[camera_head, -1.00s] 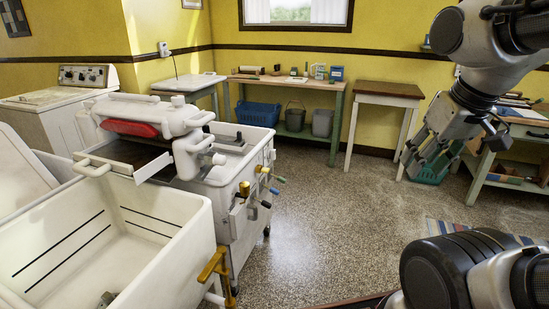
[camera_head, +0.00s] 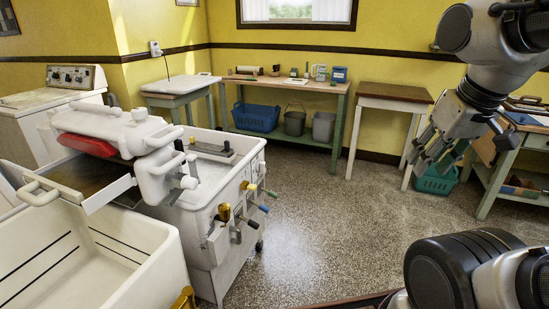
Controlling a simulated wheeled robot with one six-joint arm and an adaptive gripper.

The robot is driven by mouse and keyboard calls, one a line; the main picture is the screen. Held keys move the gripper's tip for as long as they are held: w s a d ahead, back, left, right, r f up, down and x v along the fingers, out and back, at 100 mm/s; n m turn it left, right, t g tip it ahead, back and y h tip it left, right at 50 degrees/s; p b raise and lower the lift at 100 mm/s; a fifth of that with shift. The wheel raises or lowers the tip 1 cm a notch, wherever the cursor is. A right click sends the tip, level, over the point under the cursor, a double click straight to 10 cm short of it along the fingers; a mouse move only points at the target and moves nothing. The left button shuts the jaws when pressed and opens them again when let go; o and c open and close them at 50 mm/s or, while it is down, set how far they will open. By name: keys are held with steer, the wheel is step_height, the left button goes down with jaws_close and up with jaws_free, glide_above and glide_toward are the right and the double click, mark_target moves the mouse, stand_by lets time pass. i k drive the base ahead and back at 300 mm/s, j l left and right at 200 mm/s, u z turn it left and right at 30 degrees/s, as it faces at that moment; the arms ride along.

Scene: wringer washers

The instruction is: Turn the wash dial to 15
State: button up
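The white wringer washer (camera_head: 205,262) stands at the left, with a wringer head and red strip (camera_head: 87,144) on top. Its side carries a brass-coloured knob (camera_head: 224,212) and several levers with yellow, blue and green tips. A second white machine (camera_head: 28,128) at the back left has a panel with small round dials (camera_head: 70,75). I cannot tell which part is the wash dial, and no numbers are readable. My gripper (camera_head: 428,163) hangs at the right, fingers spread and empty, pointing down and left, far from both machines.
A white tub (camera_head: 150,265) adjoins the washer at the lower left. A green-framed bench (camera_head: 285,84) and a brown-topped table (camera_head: 395,91) stand along the back wall. Another bench (camera_head: 535,140) is at the right. The speckled floor (camera_head: 320,220) in the middle is clear.

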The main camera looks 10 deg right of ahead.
mark_target(261, 167)
steer(key=i+l+u, duration=0.3)
steer(key=u, duration=0.2)
steer(key=i+l+u, duration=0.2)
steer(key=l+u, duration=0.3)
steer(key=i+j+u, duration=0.25)
steer(key=i, duration=0.2)
